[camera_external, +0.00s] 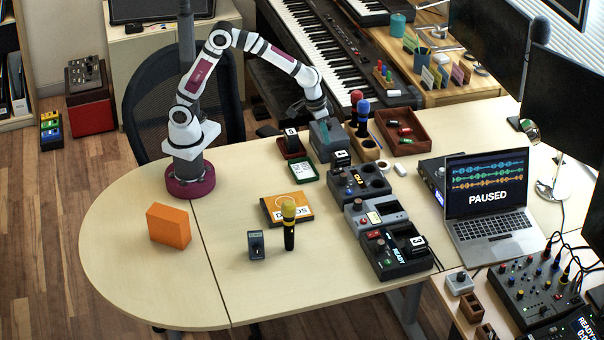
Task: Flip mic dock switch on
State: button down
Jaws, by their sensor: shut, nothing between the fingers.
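My gripper (329,119) is at the far middle of the table, just above or against a grey box-shaped unit (324,142); I cannot tell whether they touch. Its fingers are shut and empty. Several dock-like units run in a row toward the front: a black one with round wells and a lit blue label (372,181), a grey one with a red button (388,217), and a black one with a lit "READY" display (398,258). Which is the mic dock is not clear, and its switch is too small to read. A yellow-headed microphone (289,232) stands upright nearer the front.
Red- and blue-headed microphones stand in a wooden holder (369,149) right of my gripper, beside a brown tray (403,134). A laptop (490,205) reading "PAUSED" is farther right. An orange block (169,226) sits at left. The front left table is mostly clear.

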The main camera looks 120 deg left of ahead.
jog(key=v, duration=0.2)
jog(key=shift+s+d+r, duration=0.2)
jog(key=shift+s+d, duration=0.05)
